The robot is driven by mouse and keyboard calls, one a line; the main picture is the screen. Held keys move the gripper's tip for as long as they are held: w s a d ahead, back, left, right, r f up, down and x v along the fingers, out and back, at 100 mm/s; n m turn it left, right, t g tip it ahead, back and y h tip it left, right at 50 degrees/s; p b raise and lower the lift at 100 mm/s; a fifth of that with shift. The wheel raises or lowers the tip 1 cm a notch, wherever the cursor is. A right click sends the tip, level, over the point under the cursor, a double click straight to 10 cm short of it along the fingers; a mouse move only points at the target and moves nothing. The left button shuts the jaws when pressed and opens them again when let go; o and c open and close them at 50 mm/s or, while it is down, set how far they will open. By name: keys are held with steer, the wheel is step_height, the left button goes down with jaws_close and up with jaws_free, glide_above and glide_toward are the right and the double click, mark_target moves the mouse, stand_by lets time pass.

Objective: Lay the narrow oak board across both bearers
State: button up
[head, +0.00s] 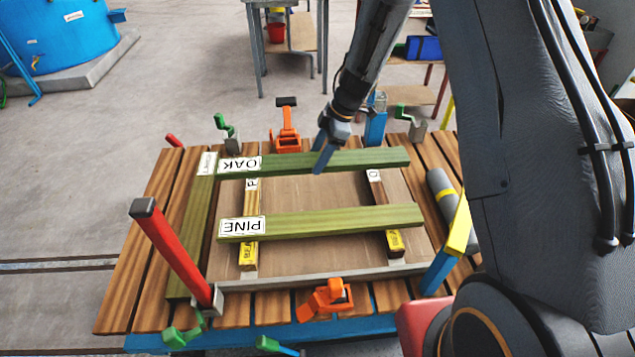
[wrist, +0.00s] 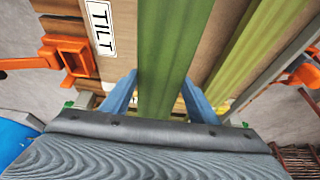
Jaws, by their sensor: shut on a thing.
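The green board labelled OAK (head: 340,161) lies crosswise over the far ends of the two bearers. My gripper (head: 323,158) is shut on it near its middle, with a blue finger on each side in the wrist view; the board (wrist: 165,65) runs between them. The left bearer (head: 250,202) and the right bearer (head: 379,205) run front to back, with yellow near ends. The oak board hides their far ends, so I cannot tell whether it touches them or hangs just above.
A green board labelled PINE (head: 340,220) lies across both bearers nearer the front. Another green board (head: 190,235) lies lengthwise at the left. A red post (head: 172,255), orange clamps (head: 327,298) (head: 286,135) and a grey cylinder (head: 440,195) surround the work area.

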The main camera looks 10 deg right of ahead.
steer(key=shift+f+p, duration=0.85)
steer(key=shift+f, duration=2.8)
steer(key=shift+f, duration=0.2)
steer(key=o, duration=1.7)
steer(key=shift+c, duration=0.2)
